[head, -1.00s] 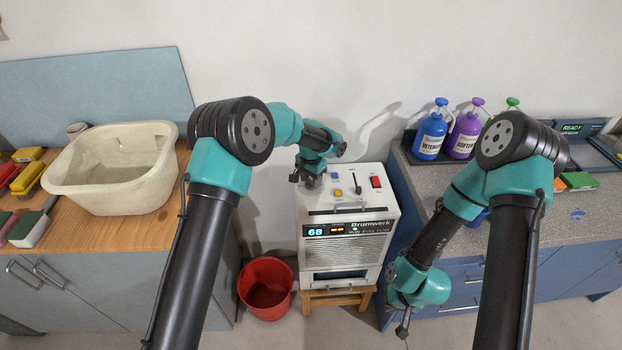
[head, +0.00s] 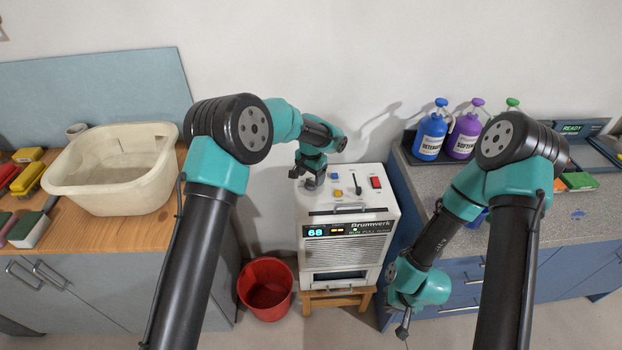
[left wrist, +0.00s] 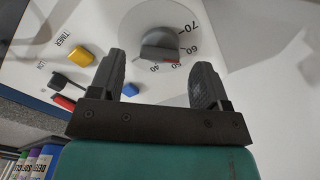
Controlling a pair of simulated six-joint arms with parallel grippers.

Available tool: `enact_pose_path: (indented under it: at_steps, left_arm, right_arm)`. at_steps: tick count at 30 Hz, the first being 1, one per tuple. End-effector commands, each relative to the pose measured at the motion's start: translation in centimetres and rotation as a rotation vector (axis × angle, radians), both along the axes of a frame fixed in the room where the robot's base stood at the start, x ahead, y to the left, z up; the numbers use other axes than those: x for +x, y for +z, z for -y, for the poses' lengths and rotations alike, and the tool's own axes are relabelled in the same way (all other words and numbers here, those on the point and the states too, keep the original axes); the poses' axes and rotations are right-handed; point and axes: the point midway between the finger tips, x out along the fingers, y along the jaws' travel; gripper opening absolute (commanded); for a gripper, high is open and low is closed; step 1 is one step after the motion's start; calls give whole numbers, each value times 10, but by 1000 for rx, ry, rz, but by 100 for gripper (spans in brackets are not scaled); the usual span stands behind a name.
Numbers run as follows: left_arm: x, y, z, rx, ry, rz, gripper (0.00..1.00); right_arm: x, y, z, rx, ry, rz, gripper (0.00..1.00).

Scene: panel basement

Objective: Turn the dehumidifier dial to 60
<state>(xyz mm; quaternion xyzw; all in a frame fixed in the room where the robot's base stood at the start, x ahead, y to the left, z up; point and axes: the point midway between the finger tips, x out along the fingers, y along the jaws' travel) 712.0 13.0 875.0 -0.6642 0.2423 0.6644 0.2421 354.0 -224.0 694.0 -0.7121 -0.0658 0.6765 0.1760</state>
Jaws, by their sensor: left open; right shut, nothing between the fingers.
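The dehumidifier (head: 345,222) is a white box whose display (head: 315,232) reads 68. Its dial (left wrist: 160,45) is a dark grey knob on a pale disc with printed numbers from 40 to 70. A red mark on the knob's edge lies near 50. My left gripper (left wrist: 158,62) is open, its two fingers spread to either side of the knob's near side, with a gap to each. In the head view my left gripper (head: 306,172) is over the back left of the top panel and partly covers the dial. My right gripper (head: 403,329) is shut and empty, low in front of the blue cabinet.
The top panel also has a yellow button (left wrist: 81,55), a blue button (left wrist: 130,90), a lever (head: 355,182) and a red switch (head: 376,182). A red bucket (head: 265,288) stands on the floor left of the dehumidifier. Counters flank it; bottles (head: 430,135) stand on the right one.

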Motion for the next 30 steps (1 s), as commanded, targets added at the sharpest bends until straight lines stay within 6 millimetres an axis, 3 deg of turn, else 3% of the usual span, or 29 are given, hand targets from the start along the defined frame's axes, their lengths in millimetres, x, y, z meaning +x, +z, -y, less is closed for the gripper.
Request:
enact_pose_path:
  at_steps: [21,30]
  left_arm:
    - [0,134,0,-2,1,4,70]
    - [0,156,0,1,-1,1,70]
  right_arm:
    - [0,0,0,0,0,0,0]
    - [0,0,0,0,0,0,0]
